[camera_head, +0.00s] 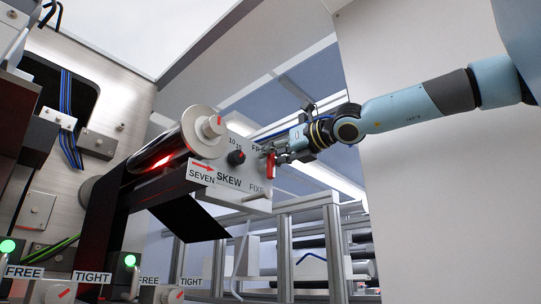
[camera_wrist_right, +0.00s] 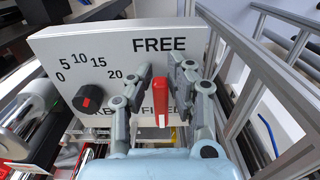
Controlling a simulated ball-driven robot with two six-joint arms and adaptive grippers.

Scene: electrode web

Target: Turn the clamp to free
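The clamp is a red lever (camera_head: 270,166) on the white SKEW panel (camera_head: 228,178), between the words FREE above and FIXED below. In the head view the lever hangs down toward FIXED. My right gripper (camera_head: 277,154) reaches in from the right at the lever's upper end. In the right wrist view the red lever (camera_wrist_right: 160,102) stands between the two grey fingers of my right gripper (camera_wrist_right: 162,68), with gaps showing on both sides. The fingers are open. They partly cover the word FIXED. My left gripper is in neither view.
A black knob (camera_head: 236,157) with a number scale sits left of the lever. A roller (camera_head: 180,140) with a dark web lies further left. Metal frame rails (camera_head: 290,240) stand below and right. FREE/TIGHT knobs (camera_head: 60,293) line the lower left.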

